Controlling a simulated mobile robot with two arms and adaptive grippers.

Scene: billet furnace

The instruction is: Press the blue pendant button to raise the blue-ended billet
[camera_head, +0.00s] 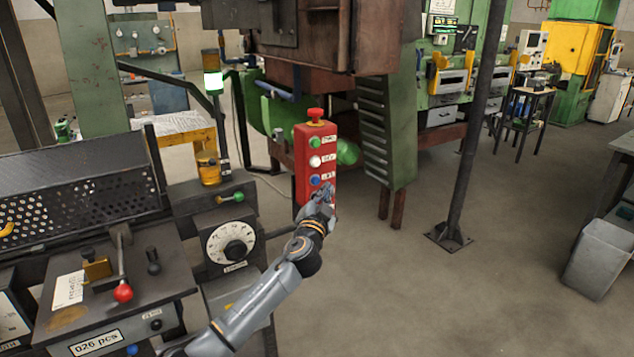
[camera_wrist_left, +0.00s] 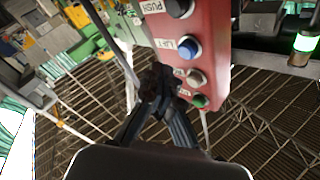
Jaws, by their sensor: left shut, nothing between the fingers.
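The red pendant (camera_head: 303,170) hangs upright in the head view, with a red mushroom knob on top and green, white and blue buttons down its face. The blue button (camera_head: 315,180) shows just above my left gripper (camera_head: 327,191), which covers the pendant's lower part. The left gripper is shut and empty. In the left wrist view the pendant (camera_wrist_left: 218,70) appears inverted, and the blue button (camera_wrist_left: 188,48), labelled LIFT, is beyond and right of the closed fingertips (camera_wrist_left: 158,84). Contact with the pendant cannot be told. I cannot make out the blue-ended billet.
A control console (camera_head: 120,300) with a red-knobbed lever and a dial (camera_head: 231,243) stands at the left, close to my left arm. A dark pole (camera_head: 470,140) rises right of the pendant. A grey bin (camera_head: 600,258) stands at far right. The floor between is clear.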

